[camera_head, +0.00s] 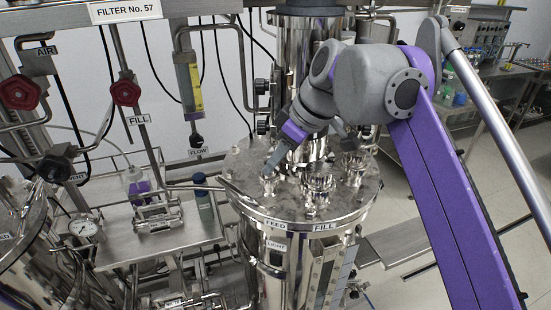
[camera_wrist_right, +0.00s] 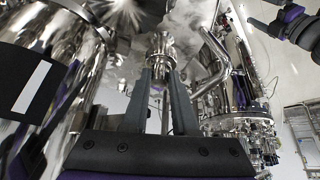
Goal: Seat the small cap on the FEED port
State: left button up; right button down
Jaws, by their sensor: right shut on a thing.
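My right gripper (camera_head: 267,175) reaches down over the left part of the round steel vessel lid (camera_head: 240,165). It is shut on a small shiny metal piece, which I take for the small cap (camera_head: 269,180). In the right wrist view the cap (camera_wrist_right: 160,48) shows at the tips of the two grey fingers (camera_wrist_right: 160,78). The FEED label (camera_head: 275,223) is on the lid's front rim, below the cap. The FEED port is hidden by the cap and fingers, so I cannot tell whether the cap touches it. My left gripper is not in view.
A shiny fitting (camera_head: 317,182) stands on the lid behind the FILL label (camera_head: 324,227), with another (camera_head: 354,165) to its right. A tall steel column (camera_head: 305,60) rises behind. A side tray (camera_head: 160,235) with a clamp (camera_head: 157,213) and small bottles is at left.

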dwell(0.4)
jog(key=shift+c, duration=1.5)
grip_release()
jog(key=shift+r+p, duration=1.65)
jog(key=shift+r, duration=0.7)
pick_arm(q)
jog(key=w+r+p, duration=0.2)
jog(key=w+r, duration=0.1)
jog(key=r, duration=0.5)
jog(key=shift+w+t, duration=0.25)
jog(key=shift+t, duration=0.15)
pick_arm(e)
notch_tip(320, 180, up, 3)
jog(key=shift+a+r, duration=0.1)
jog(key=shift+r, duration=0.1)
jog(key=shift+s, duration=0.1)
